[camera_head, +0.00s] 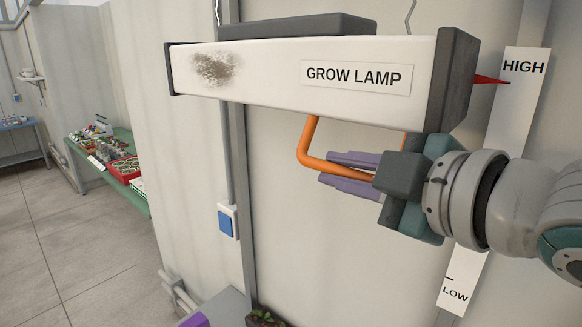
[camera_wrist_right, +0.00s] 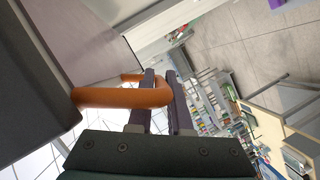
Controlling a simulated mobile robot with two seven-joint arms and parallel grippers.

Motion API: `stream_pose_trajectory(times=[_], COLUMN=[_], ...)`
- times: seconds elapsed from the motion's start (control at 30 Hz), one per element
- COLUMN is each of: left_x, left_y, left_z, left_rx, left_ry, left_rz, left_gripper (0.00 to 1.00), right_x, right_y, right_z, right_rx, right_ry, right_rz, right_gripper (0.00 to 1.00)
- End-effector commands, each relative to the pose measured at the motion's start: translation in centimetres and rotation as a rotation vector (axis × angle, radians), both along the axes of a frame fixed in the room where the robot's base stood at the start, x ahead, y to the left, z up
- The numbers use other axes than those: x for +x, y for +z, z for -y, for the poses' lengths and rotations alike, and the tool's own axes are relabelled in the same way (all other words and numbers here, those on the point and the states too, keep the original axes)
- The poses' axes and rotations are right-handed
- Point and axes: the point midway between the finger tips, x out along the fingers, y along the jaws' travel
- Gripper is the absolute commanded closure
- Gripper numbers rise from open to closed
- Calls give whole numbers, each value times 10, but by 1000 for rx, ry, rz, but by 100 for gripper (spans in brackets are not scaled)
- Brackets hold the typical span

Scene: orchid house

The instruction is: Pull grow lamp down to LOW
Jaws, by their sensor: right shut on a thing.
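The grow lamp (camera_head: 270,75) is a long white box with dark end caps and a GROW LAMP label. Its red pointer (camera_head: 490,80) is near HIGH on the white scale strip (camera_head: 517,110), with LOW at the strip's bottom. An orange handle (camera_head: 308,142) hangs under the lamp; it also shows in the right wrist view (camera_wrist_right: 110,97). My right gripper (camera_head: 348,172) is at the handle's lower bar, its purple fingers shut on it. In the right wrist view the fingers (camera_wrist_right: 160,100) lie on both sides of the orange bar. My left gripper is not in view.
A blue-and-white wall box (camera_head: 227,221) is on the wall below the lamp at left. A green bench (camera_head: 130,167) with red trays stands farther left. A plant (camera_head: 264,317) is at the bottom edge. The wall area under the handle looks clear.

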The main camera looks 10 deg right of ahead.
Motion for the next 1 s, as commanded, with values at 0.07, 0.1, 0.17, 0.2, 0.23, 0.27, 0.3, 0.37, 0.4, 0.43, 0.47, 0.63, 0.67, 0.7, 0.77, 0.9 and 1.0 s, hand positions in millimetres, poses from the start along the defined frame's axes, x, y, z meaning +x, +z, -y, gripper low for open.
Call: stream_pose_trajectory(times=[0.07,0.1,0.17,0.2,0.23,0.27,0.3,0.37,0.4,0.43,0.47,0.63,0.67,0.7,0.77,0.9,1.0], left_x=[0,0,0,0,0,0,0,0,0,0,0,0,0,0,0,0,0], left_y=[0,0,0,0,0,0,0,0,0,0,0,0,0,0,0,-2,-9], left_z=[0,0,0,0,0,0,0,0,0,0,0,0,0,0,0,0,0], left_rx=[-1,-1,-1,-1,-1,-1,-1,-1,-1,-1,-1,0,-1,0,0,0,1], left_ry=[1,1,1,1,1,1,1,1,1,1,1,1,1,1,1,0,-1], left_rz=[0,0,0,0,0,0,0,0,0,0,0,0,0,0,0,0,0], left_gripper=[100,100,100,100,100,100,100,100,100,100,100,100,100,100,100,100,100], right_x=[0,0,0,0,0,0,0,0,0,0,0,0,0,0,0,-1,0], right_y=[-1,-1,-1,-1,-1,-1,-1,-1,-1,-1,-1,-1,-1,-1,-1,-3,-12], right_z=[0,0,0,0,0,0,0,0,0,0,0,0,0,0,0,0,0], right_rx=[0,0,0,0,0,0,0,0,0,0,-1,-1,-1,0,0,0,-1], right_ry=[1,1,1,1,1,1,1,1,1,1,0,0,0,1,1,1,0], right_rz=[-2,-2,-2,-2,-2,-2,-2,-2,-2,-2,-2,-2,-2,-2,-2,-3,-5], right_gripper=[100,100,100,100,100,100,100,100,100,100,100,100,100,100,100,100,100])
